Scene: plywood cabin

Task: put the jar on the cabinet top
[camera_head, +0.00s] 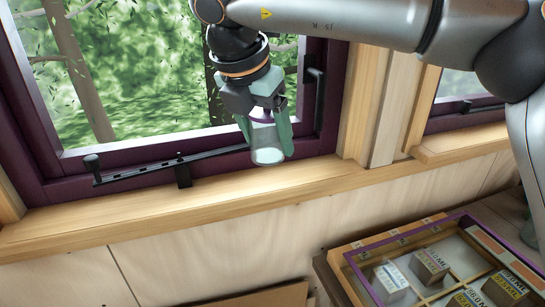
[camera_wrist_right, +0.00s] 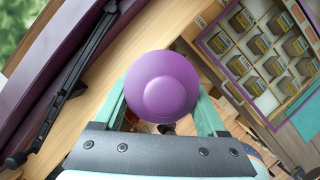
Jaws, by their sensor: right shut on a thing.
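My right gripper (camera_head: 266,138) hangs in front of the window, with its green fingers on either side of a clear jar (camera_head: 267,154). It is shut on the jar, above the wooden sill in the picture. In the right wrist view the jar's round purple lid (camera_wrist_right: 163,87) sits between the fingers and hides most of the jar's body. My left gripper is not in view. I cannot tell which surface is the cabinet top.
A purple-framed window (camera_head: 160,165) with a black stay bar (camera_head: 150,172) stands behind the gripper. A wooden sill (camera_head: 200,202) runs below it. At lower right a purple-edged tray (camera_head: 352,268) holds several small labelled boxes (camera_head: 430,264). It also shows in the wrist view (camera_wrist_right: 262,112).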

